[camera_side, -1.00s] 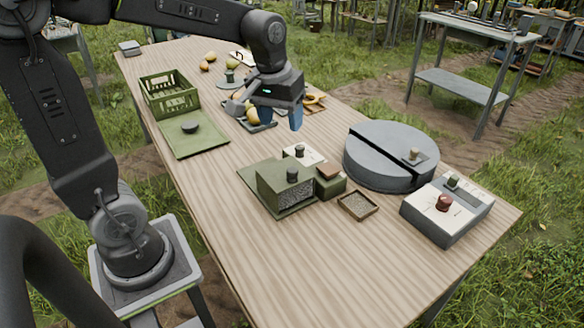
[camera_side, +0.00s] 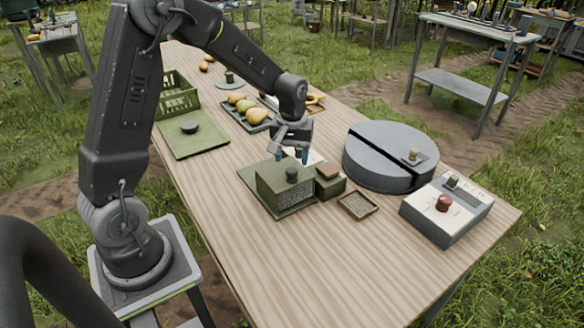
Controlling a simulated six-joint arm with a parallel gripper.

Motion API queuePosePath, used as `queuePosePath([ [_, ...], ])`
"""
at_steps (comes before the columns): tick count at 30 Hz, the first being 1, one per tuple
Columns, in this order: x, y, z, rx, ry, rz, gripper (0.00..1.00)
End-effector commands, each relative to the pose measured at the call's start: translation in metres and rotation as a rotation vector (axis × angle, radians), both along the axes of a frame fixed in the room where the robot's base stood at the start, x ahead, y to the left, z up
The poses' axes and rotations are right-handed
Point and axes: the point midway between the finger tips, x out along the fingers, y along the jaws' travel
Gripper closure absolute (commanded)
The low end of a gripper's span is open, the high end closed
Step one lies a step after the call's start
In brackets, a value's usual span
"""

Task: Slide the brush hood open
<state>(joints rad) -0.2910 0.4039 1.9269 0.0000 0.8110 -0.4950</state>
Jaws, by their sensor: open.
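The brush hood (camera_side: 284,192) is a green box with a dark round knob (camera_side: 292,174) on top and a grey bristly-looking front. It sits on a flat green base (camera_side: 253,180) near the middle of the table. My gripper (camera_side: 292,157) points down with its two blue fingertips apart and nothing visible between them. In the picture it is just above and behind the knob, and I see no contact. It hides most of a white panel behind the hood.
A small green block with a brown top (camera_side: 328,180) and a shallow tray (camera_side: 357,205) stand right of the hood. A grey round drum (camera_side: 390,150) and a control box (camera_side: 447,213) are farther right. The near table (camera_side: 290,270) is clear.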

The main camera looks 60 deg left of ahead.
Motion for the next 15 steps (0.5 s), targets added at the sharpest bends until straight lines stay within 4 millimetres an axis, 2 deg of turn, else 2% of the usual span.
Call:
queuePosePath([
  [1,-0.001,0.0,-0.01,-0.001,0.006,0.0,0.41],
  [6,-0.001,0.0,-0.032,-0.001,0.003,-0.001,0.41],
  [15,0.0,0.0,-0.043,0.001,-0.001,-0.001,0.41],
])
